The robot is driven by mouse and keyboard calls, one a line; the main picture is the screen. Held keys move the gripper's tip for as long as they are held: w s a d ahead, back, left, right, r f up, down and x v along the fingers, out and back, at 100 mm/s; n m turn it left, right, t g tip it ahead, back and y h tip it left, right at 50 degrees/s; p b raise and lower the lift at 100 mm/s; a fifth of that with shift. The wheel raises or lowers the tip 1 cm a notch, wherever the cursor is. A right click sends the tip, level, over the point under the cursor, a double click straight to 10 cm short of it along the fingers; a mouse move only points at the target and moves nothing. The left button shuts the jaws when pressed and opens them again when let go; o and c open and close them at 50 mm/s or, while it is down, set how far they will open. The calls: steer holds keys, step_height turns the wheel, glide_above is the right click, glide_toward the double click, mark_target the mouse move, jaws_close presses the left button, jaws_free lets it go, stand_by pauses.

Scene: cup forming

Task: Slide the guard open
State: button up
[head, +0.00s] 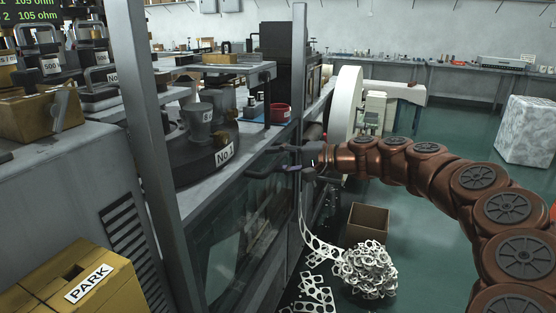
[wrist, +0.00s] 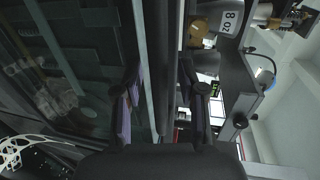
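The guard (head: 235,240) is a clear, dark-framed panel on the front of the press, below the round die marked No.1 (head: 205,160). My gripper (head: 259,163) reaches in from the right at the guard's upper edge, near the right-hand post. In the wrist view my gripper (wrist: 162,112) has its two dark fingers with purplish pads well apart. A long frame edge (wrist: 150,60) runs between them, with the clear panel (wrist: 75,70) on the left side. I see no clear contact between the fingers and this edge. No separate guard handle can be made out.
Grey posts (head: 150,120) and (head: 298,70) flank the guard opening. A yellow PARK block (head: 85,285) is at the lower left. A cardboard box (head: 367,224) and a heap of punched scrap (head: 368,270) lie on the floor. Green floor (head: 440,270) is open further right.

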steer(key=shift+d, duration=0.1)
steer(key=v, duration=1.2)
steer(key=s+a+f+n+g+h, duration=0.25)
steer(key=s+a, duration=0.35)
steer(key=s, duration=0.3)
steer(key=s+a+f+n+g+h, duration=0.2)
steer(key=s+a+f+n+g, duration=0.15)
steer(key=s+a, duration=0.45)
steer(key=s+d+f+m+g+h, duration=0.15)
steer(key=s+d+f+h, duration=0.35)
steer(key=s+d+f, duration=0.5)
steer(key=s+d+f+n+g+h, duration=0.15)
steer(key=s+d+f+h, duration=0.45)
steer(key=s, duration=0.9)
step_height(320, 180, up, 20)
steer(key=m+y+p, duration=0.1)
steer(key=p, duration=1.7)
steer(key=shift+w+d+f, duration=0.2)
steer(key=shift+w+d, duration=0.05)
